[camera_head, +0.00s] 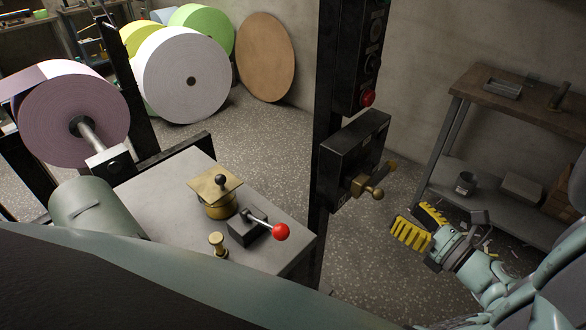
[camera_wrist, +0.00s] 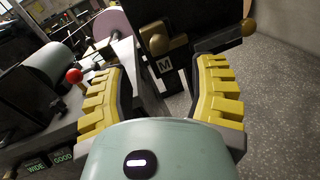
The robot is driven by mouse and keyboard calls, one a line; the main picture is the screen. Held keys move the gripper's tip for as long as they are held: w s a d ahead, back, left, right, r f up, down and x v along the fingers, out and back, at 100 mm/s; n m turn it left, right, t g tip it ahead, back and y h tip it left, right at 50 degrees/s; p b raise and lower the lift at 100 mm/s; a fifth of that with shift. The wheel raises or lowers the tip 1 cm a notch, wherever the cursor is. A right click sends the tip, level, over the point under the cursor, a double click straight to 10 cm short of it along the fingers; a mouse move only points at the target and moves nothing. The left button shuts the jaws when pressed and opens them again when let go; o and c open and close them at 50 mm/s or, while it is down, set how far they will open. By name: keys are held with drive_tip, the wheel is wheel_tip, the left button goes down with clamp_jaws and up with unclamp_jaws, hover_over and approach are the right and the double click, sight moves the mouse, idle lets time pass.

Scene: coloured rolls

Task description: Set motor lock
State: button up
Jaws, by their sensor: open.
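A black box (camera_head: 352,150) with a brass handle (camera_head: 370,188) is mounted on the dark post. I cannot tell whether this is the motor lock. In the wrist view, a dark box carries a brass handle (camera_wrist: 157,40) and a brass knob (camera_wrist: 248,27), with a label "M" (camera_wrist: 164,66) below. My gripper (camera_head: 418,226) is right of the box and lower in the head view, apart from it. Its yellow padded fingers are spread and empty; in the wrist view the gripper (camera_wrist: 160,72) faces the box and label.
A grey table (camera_head: 165,195) holds a brass square-topped piece (camera_head: 215,187), a small brass knob (camera_head: 217,243) and a red-knobbed lever (camera_head: 281,232). A red button (camera_head: 367,98) is above the box. A shelf (camera_head: 500,165) stands at right.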

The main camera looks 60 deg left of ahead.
sight(379, 193)
drive_tip(key=a, duration=0.8)
drive_tip(key=shift+s+a, duration=0.15)
drive_tip(key=shift+s, duration=0.1)
clamp_jaws()
drive_tip(key=shift+w, duration=0.1)
